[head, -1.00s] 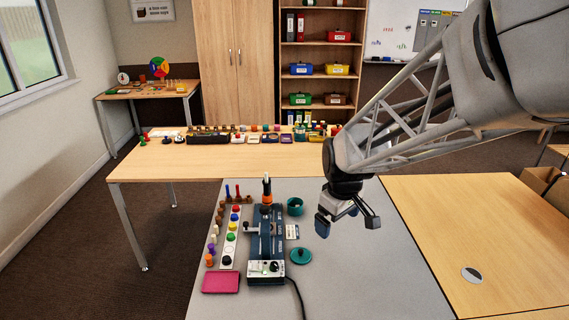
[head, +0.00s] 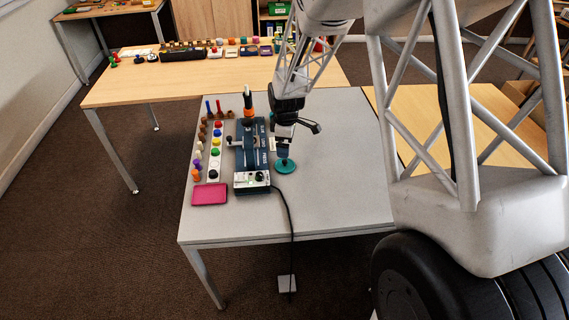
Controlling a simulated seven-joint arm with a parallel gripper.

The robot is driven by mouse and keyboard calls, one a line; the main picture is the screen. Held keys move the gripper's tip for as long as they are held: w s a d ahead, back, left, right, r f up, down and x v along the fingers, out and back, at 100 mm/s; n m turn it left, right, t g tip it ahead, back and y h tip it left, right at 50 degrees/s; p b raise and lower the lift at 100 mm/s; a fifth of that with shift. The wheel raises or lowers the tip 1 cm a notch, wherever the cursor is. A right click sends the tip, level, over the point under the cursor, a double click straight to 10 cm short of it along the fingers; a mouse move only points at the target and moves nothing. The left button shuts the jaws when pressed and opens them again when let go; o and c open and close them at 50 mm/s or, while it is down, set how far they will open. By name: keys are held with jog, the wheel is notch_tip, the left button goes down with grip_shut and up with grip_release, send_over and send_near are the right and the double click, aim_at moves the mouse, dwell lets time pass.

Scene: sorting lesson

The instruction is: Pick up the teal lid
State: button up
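The teal lid (head: 285,167) lies flat on the grey table (head: 335,190), just right of the blue press-like device (head: 250,150). It is round with a small knob, and its far part is partly covered by my gripper. My gripper (head: 299,141) is above the far side of the lid, its fingers spread apart and nothing seen between them. One fingertip hangs close over the lid; I cannot tell whether it touches. A teal cup (head: 272,117) shows only as a sliver behind my gripper.
A pink tray (head: 209,194) lies at the front left. Coloured pegs and a white strip of coloured discs (head: 215,150) stand left of the device. A black cable (head: 288,215) runs off the table's front edge. The table's right side is clear.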

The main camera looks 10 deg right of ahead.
aim_at(283, 162)
jog(key=shift+w+a+f+n, duration=0.15)
jog(key=shift+w+f, duration=0.1)
jog(key=shift+f, duration=0.25)
jog(key=shift+w+a+f+n, duration=0.15)
jog(key=shift+w+f+n, duration=0.1)
jog(key=shift+f, duration=0.3)
jog(key=shift+w+a+f+n, duration=0.15)
jog(key=shift+w+f, duration=0.1)
jog(key=shift+f, duration=0.25)
jog(key=shift+f, duration=1.3)
jog(key=shift+s+d+f, duration=0.1)
jog(key=shift+f, duration=2.5)
jog(key=c, duration=0.8)
jog(key=shift+r, duration=0.1)
